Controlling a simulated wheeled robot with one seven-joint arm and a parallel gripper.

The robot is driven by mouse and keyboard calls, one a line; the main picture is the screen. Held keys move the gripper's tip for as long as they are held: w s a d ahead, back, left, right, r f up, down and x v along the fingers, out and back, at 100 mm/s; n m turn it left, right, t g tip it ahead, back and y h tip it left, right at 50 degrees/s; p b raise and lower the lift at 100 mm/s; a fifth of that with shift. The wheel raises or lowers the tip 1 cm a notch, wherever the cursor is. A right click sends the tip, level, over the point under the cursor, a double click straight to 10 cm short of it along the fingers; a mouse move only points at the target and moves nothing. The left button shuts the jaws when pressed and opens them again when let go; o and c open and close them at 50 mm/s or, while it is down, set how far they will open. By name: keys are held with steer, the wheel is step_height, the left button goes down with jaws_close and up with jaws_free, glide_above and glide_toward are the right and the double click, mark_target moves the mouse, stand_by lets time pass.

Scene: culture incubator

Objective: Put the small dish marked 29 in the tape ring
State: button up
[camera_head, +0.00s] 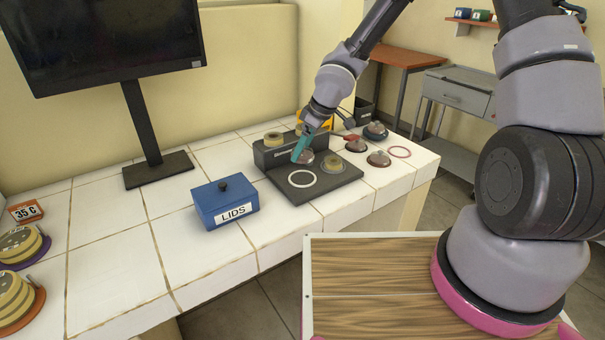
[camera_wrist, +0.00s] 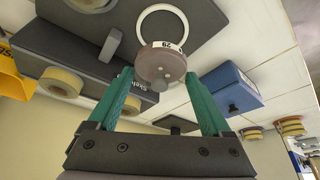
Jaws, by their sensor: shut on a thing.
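My gripper (camera_head: 304,148) reaches over the dark stand on the bench, its teal fingers pointing down. In the wrist view my gripper (camera_wrist: 165,76) is shut on a small round brownish dish (camera_wrist: 155,64) with a knob and a white label reading 29. The dish also shows beside the fingers in the head view (camera_head: 308,158). The white tape ring (camera_head: 302,178) lies on the dark base plate, nearer the front than the dish. In the wrist view the dish overlaps the edge of the tape ring (camera_wrist: 184,18). I cannot tell how high the dish is above the plate.
Another round dish (camera_head: 333,164) sits on the plate to the right. A blue LIDS box (camera_head: 225,203) stands to the left. The stand's raised dark block (camera_head: 273,152) is behind the plate.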

steer(key=shift+f, duration=3.65)
steer(key=o, duration=1.2)
steer(key=shift+f, duration=0.1)
